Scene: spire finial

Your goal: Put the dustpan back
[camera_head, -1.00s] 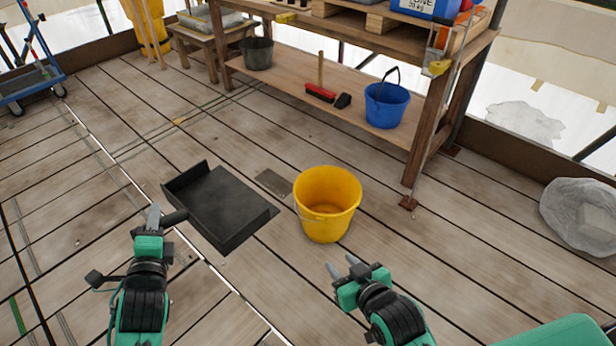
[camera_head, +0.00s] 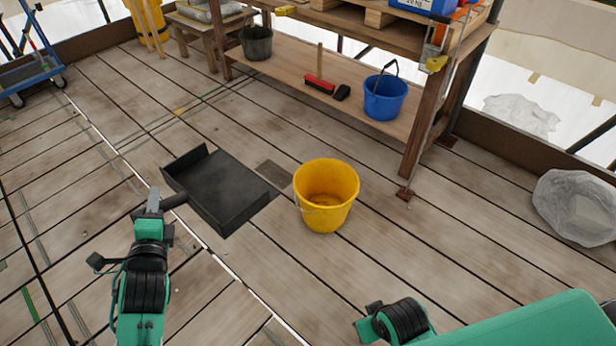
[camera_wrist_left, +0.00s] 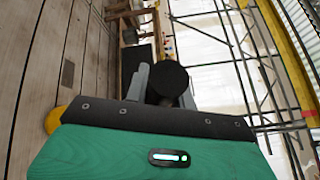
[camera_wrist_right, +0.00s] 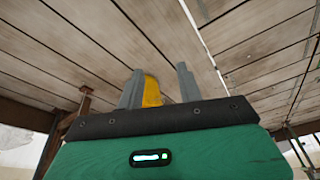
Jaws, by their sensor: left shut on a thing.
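The black dustpan (camera_head: 222,188) is left of the yellow bucket (camera_head: 326,196), pan toward the bucket. My left gripper (camera_head: 153,200) is shut on its dark handle (camera_head: 174,201). In the left wrist view the round dark handle end (camera_wrist_left: 167,79) sits between the fingers. I cannot tell whether the pan touches the floor or hangs just above it. My right gripper (camera_head: 362,318) is low at the front, its fingers mostly hidden in the head view. In the right wrist view its fingers (camera_wrist_right: 158,88) are apart and empty, with the yellow bucket farther off behind them.
A wooden workbench (camera_head: 290,82) stands at the back. A blue cart (camera_head: 30,78) is far left.

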